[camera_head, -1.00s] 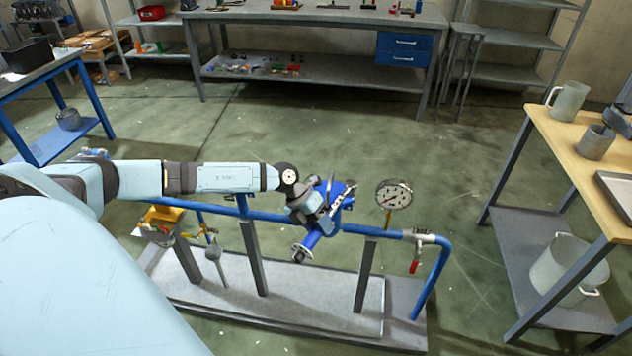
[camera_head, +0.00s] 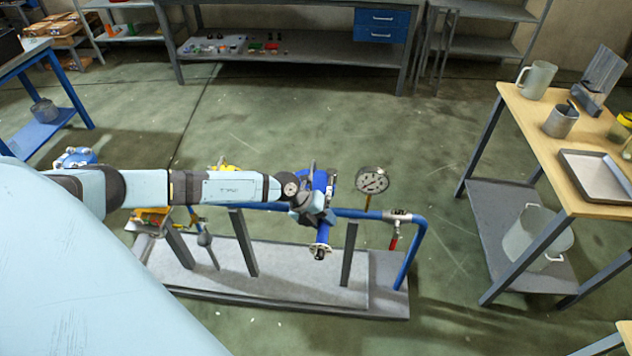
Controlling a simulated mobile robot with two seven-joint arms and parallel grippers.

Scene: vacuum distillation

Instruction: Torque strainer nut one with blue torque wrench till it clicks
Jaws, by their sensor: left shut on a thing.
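My left arm reaches in from the left, and my left gripper (camera_head: 316,212) is at the blue strainer (camera_head: 321,236) in the middle of the pipe rig. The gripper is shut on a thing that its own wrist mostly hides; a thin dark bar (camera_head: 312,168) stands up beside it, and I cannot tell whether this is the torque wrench. A blue part shows right behind the wrist. The strainer's lower branch slants down toward me and ends in a dark flange. The nuts are too small to tell apart. My right gripper is out of view.
The blue pipe (camera_head: 361,213) carries a round gauge (camera_head: 372,181) and a valve with a red handle (camera_head: 394,240) to the right. The rig stands on a grey base (camera_head: 270,275). A wooden-topped table (camera_head: 535,128) is at the right. Floor behind the rig is clear.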

